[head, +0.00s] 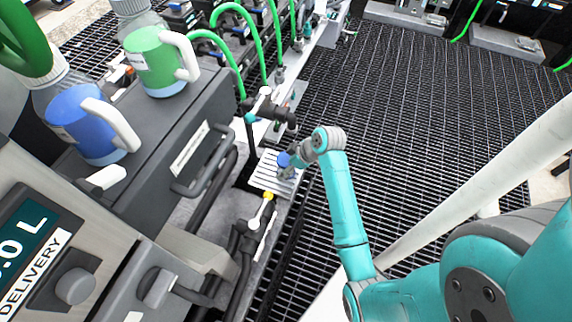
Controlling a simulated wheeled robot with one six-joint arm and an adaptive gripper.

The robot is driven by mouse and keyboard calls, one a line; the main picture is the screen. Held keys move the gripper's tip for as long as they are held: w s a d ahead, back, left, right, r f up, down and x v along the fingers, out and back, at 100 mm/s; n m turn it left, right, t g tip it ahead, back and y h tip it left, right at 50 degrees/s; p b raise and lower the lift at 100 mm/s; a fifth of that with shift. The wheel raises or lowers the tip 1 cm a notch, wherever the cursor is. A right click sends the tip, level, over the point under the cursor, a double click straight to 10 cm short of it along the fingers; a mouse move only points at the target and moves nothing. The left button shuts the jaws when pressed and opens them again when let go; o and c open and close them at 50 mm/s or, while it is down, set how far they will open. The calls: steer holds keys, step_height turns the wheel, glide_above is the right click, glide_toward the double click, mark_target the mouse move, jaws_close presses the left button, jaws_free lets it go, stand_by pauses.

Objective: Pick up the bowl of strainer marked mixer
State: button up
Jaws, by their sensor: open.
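My teal arm reaches from the lower right to the manifold strip in the middle of the head view. My gripper (287,172) is small and partly hidden by its own wrist; it is open, low over a white slotted plate (264,181). A small blue round part (283,159) shows right at the gripper; I cannot tell whether it is a strainer bowl or whether the fingers touch it. Dark valve fittings with white handles stand above (265,107) and below (262,215) the plate. No mixer marking is readable.
Jugs with a blue label (85,122) and a green label (155,62) stand on a dark cabinet (160,120) at left. Green hoses (234,60) run down to the manifold. A pale pole (470,200) crosses at right. Open grating (420,110) lies beyond the arm.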

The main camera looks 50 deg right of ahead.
steer(key=shift+c, duration=0.3)
steer(key=c, duration=1.3)
